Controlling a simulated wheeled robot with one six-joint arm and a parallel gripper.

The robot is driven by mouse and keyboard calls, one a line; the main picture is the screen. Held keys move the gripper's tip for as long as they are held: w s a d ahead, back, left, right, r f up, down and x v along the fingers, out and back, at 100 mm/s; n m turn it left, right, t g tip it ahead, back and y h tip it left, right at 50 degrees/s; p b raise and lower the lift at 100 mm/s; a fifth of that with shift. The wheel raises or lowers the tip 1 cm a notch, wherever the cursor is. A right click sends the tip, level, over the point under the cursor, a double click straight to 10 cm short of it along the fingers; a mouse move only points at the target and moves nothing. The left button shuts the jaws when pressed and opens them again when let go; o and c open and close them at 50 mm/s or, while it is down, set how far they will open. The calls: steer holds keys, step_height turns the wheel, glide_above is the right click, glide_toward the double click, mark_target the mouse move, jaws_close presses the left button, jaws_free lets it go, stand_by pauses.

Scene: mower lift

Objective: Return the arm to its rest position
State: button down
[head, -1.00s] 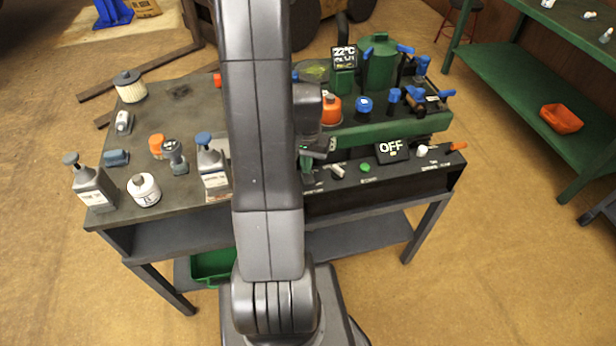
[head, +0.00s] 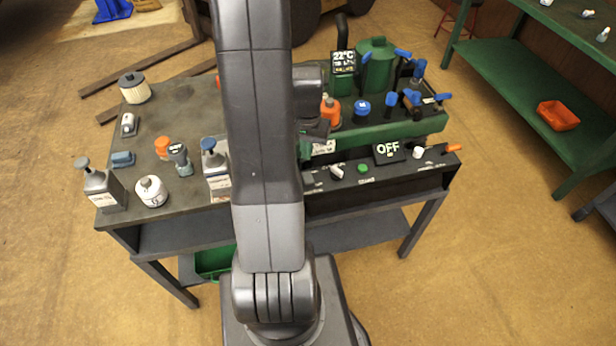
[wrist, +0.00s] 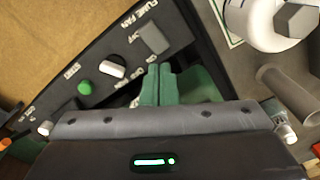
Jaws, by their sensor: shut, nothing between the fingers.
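My arm (head: 262,150) rises from my base at the bottom middle and stretches up across the head view, over the workbench. In the wrist view my gripper (wrist: 157,84) has two green fingers set together, with nothing between them. The fingers are above the control panel (wrist: 95,75), close to the fume fan switch (wrist: 152,39); I cannot tell the height gap. In the head view the gripper is mostly hidden behind my arm, above the front of the bench.
The workbench (head: 190,95) holds bottles and small parts on the left. A green shelf (head: 510,85) with an orange tray (head: 558,115) is farther right. Floor at right is open.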

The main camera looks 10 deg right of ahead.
mark_target(307, 174)
steer(key=shift+f, duration=0.1)
step_height(307, 174, down, 7)
steer(key=b, duration=0.5)
steer(key=shift+r, duration=0.25)
